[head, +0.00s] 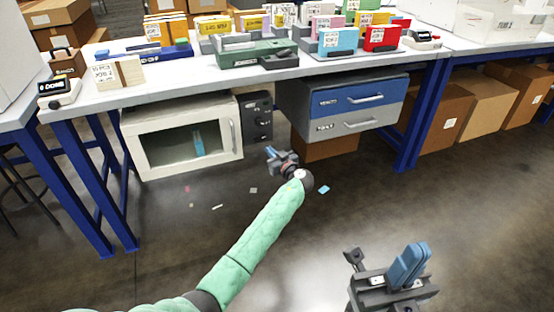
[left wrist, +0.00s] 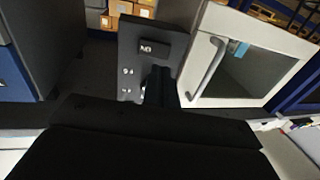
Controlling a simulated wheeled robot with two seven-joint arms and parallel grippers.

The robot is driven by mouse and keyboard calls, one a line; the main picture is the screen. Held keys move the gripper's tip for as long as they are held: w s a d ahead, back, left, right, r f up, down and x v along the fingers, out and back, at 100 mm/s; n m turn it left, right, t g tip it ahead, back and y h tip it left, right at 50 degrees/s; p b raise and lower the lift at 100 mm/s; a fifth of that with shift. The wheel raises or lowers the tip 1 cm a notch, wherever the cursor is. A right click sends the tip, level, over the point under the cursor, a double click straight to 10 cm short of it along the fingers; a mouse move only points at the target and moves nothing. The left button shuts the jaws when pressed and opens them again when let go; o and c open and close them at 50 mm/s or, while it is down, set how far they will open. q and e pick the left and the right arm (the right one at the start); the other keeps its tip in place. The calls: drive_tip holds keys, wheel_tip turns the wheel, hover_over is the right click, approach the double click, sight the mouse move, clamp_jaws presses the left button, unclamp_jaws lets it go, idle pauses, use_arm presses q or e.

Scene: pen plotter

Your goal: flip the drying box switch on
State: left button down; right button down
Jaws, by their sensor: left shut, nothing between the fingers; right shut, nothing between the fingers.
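The drying box (head: 182,138) is a cream-white cabinet with a glass door and a handle, under the bench at left. A dark control panel (head: 257,117) stands against its right side. In the left wrist view the panel (left wrist: 150,50) carries a small label and small light fittings on its face; I cannot tell a switch's position. My left gripper (head: 273,153) is shut and empty, low in front of the panel. In the wrist view its dark fingers (left wrist: 159,84) cover part of the panel; contact cannot be told. My right gripper (head: 385,270) is shut and empty, far from the box.
A drawer unit with a blue upper drawer (head: 350,97) hangs right of the panel, with a cardboard box (head: 330,149) beneath. Blue bench legs (head: 424,118) stand further right. Small scraps (head: 324,189) lie on the floor. The floor in front is otherwise open.

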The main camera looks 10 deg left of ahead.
sight(258, 139)
use_arm(q)
drive_tip(key=x, duration=0.6)
drive_tip(key=shift+w+a+b, duration=0.15)
drive_tip(key=shift+a+b, duration=0.05)
drive_tip(key=shift+b, duration=0.1)
